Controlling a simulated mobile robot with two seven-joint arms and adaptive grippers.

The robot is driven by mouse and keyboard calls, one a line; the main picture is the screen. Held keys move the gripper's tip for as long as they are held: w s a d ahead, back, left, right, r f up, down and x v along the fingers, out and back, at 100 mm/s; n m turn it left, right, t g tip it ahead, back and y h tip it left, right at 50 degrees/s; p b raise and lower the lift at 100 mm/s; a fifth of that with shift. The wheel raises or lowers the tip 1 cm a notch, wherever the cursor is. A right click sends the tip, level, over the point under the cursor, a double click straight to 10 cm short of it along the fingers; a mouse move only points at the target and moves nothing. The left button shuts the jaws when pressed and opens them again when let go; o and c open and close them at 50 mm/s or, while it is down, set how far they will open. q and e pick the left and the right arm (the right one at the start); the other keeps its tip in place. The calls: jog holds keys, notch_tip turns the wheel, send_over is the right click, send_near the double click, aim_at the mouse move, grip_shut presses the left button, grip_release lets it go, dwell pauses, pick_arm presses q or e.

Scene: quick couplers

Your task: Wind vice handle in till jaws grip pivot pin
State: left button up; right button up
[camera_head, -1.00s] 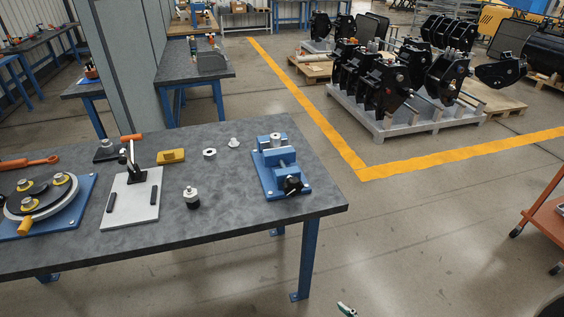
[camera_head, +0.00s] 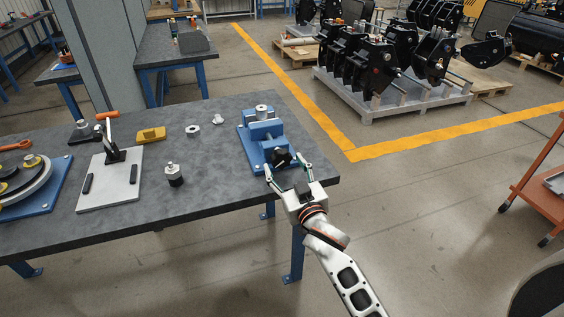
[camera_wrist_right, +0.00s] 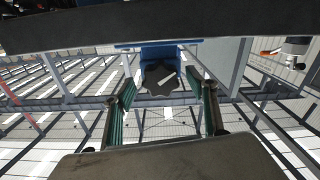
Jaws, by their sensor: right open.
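The blue vice (camera_head: 250,151) stands at the right end of the grey workbench. Its black star-shaped handle (camera_head: 281,157) is on its near side and faces my camera in the right wrist view (camera_wrist_right: 159,78). A silver round piece, seemingly the pivot pin (camera_head: 262,109), stands upright at the vice's far end; whether the jaws touch it is too small to tell. My right gripper (camera_head: 288,169) is open, with its fingers on either side of the handle; contact cannot be told. Its green-padded fingers also show in the right wrist view (camera_wrist_right: 161,95). My left gripper is out of view.
The workbench (camera_head: 225,172) also holds a black-and-silver fitting (camera_head: 174,175), a nut (camera_head: 192,131), a yellow block (camera_head: 151,135) and a toggle clamp on a white plate (camera_head: 118,190). The floor right of the bench is clear up to an orange cart (camera_head: 535,190).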

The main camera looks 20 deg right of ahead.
jog(key=shift+w, duration=1.4)
jog(key=c, duration=1.1)
jog(key=shift+a+r+m+p, duration=0.1)
jog(key=shift+r+m+p, duration=0.05)
jog(key=shift+m+p, duration=0.75)
jog(key=shift+m, duration=0.5)
jog(key=shift+f, duration=0.2)
